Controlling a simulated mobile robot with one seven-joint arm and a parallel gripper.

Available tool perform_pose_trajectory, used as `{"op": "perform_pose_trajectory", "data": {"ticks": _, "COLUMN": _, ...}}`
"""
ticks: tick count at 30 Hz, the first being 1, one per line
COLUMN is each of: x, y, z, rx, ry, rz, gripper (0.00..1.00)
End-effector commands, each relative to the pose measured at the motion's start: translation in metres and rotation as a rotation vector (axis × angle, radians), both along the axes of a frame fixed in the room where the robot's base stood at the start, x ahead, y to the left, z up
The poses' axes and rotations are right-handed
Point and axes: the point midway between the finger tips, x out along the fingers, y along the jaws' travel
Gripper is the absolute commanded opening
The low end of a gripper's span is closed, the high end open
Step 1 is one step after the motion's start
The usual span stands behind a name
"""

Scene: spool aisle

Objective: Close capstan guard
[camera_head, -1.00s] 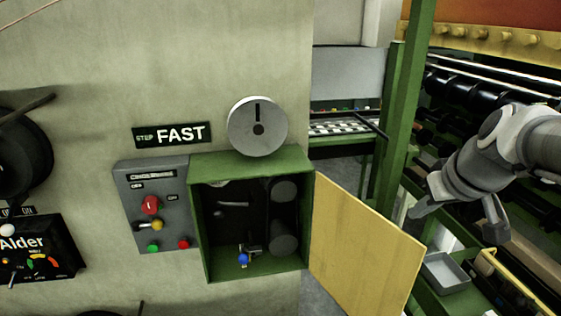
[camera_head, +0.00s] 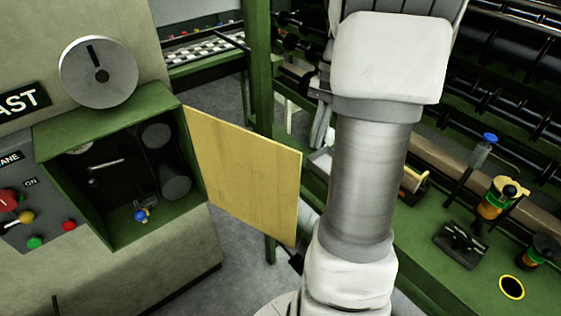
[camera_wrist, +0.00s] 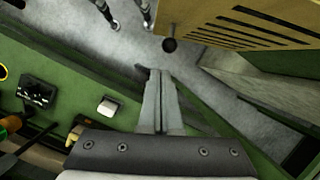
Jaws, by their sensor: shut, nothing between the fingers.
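The capstan guard is a yellow hinged panel (camera_head: 247,170) on the right side of an open green box (camera_head: 105,118). It stands swung wide open, so the box interior with its dark rollers shows. The wrist view shows the guard's slotted yellow face (camera_wrist: 255,20) at the top right, with a dark round knob (camera_wrist: 170,45) near its edge. My gripper (camera_wrist: 160,75) is shut and empty, its fingertips pointing at the floor area just below the knob in the picture. I cannot tell whether they touch it. In the head view my arm hides most of the gripper.
A round grey dial (camera_head: 98,72) sits above the box, and a button panel (camera_head: 40,215) is at its left. A green bench (camera_head: 440,270) with bottles and small tools lies right of my arm. A green post (camera_head: 258,70) stands behind the guard.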

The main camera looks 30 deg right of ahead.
Motion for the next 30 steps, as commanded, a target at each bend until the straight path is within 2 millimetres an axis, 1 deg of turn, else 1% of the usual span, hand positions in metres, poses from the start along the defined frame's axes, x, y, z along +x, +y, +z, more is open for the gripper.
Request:
{"op": "perform_pose_trajectory", "data": {"ticks": 1, "x": -0.002, "y": 0.000, "z": -0.001, "rx": 0.014, "ry": 0.034, "rz": -0.033, "gripper": 0.00}}
{"op": "perform_pose_trajectory", "data": {"ticks": 5, "x": -0.004, "y": 0.002, "z": -0.004, "rx": 0.031, "ry": 0.079, "rz": -0.077, "gripper": 0.00}}
{"op": "perform_pose_trajectory", "data": {"ticks": 8, "x": -0.006, "y": 0.005, "z": -0.011, "rx": 0.034, "ry": 0.086, "rz": -0.083, "gripper": 0.00}}
{"op": "perform_pose_trajectory", "data": {"ticks": 10, "x": -0.007, "y": 0.009, "z": -0.020, "rx": 0.033, "ry": 0.084, "rz": -0.082, "gripper": 0.00}}
{"op": "perform_pose_trajectory", "data": {"ticks": 14, "x": -0.011, "y": 0.017, "z": -0.043, "rx": 0.034, "ry": 0.085, "rz": -0.082, "gripper": 0.00}}
{"op": "perform_pose_trajectory", "data": {"ticks": 18, "x": -0.016, "y": 0.028, "z": -0.073, "rx": 0.034, "ry": 0.084, "rz": -0.080, "gripper": 0.00}}
{"op": "perform_pose_trajectory", "data": {"ticks": 22, "x": -0.020, "y": 0.037, "z": -0.097, "rx": 0.034, "ry": 0.084, "rz": -0.080, "gripper": 0.00}}
{"op": "perform_pose_trajectory", "data": {"ticks": 27, "x": -0.030, "y": 0.059, "z": -0.095, "rx": 0.030, "ry": 0.080, "rz": -0.080, "gripper": 0.00}}
{"op": "perform_pose_trajectory", "data": {"ticks": 30, "x": -0.033, "y": 0.067, "z": -0.095, "rx": 0.030, "ry": 0.080, "rz": -0.080, "gripper": 0.00}}
